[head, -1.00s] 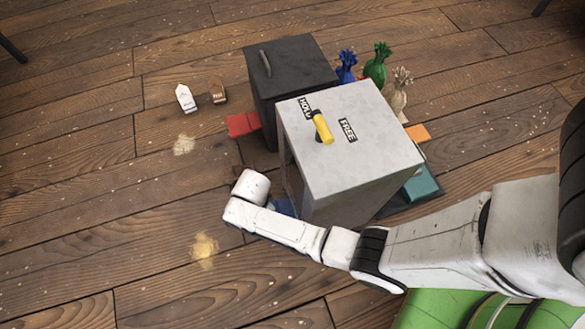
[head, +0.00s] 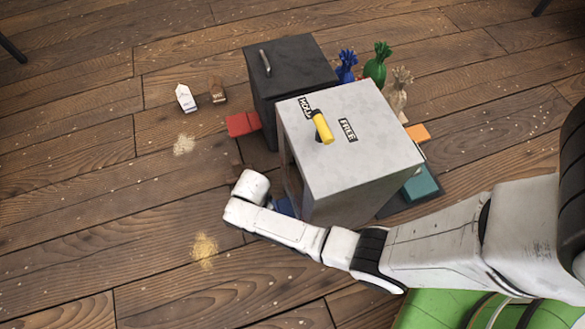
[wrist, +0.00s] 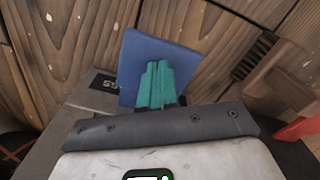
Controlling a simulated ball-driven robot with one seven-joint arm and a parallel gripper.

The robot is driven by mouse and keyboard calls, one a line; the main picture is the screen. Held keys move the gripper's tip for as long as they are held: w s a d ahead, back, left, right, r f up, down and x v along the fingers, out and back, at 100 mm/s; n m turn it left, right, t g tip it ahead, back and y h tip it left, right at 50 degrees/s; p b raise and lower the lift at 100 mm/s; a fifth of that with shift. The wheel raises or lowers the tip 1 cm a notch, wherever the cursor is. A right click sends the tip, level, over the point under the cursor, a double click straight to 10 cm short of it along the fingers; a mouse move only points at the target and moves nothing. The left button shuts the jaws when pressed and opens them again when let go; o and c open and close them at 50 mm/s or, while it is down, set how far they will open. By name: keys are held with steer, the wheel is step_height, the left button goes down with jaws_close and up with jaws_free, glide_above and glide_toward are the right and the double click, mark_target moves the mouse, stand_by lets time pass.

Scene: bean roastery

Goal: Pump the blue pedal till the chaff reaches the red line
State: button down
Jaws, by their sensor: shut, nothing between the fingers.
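The blue pedal (wrist: 135,62) fills the upper middle of the wrist view as a flat blue plate. In the head view only a small part of the pedal (head: 284,206) shows, low beside the grey box and behind my arm. My gripper (wrist: 157,70) has its teal fingers shut together, with nothing between them. The fingers lie over the face of the pedal; I cannot tell whether they touch it. In the head view my wrist hides the fingers. The grey box (head: 370,165) has a dark opening on its left side. I see neither the chaff level nor a red line.
Red (head: 243,124), orange (head: 417,133) and teal (head: 421,186) plates stick out at the sides.

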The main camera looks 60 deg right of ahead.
steer(key=shift+f+b, duration=1.05)
steer(key=shift+f, duration=0.45)
steer(key=shift+f+b, duration=0.65)
steer(key=shift+f, duration=0.3)
steer(key=shift+r, duration=0.1)
step_height(320, 180, up, 9)
steer(key=p, duration=0.9)
steer(key=shift+r+p, duration=0.1)
steer(key=shift+p, duration=0.2)
steer(key=shift+s, duration=0.1)
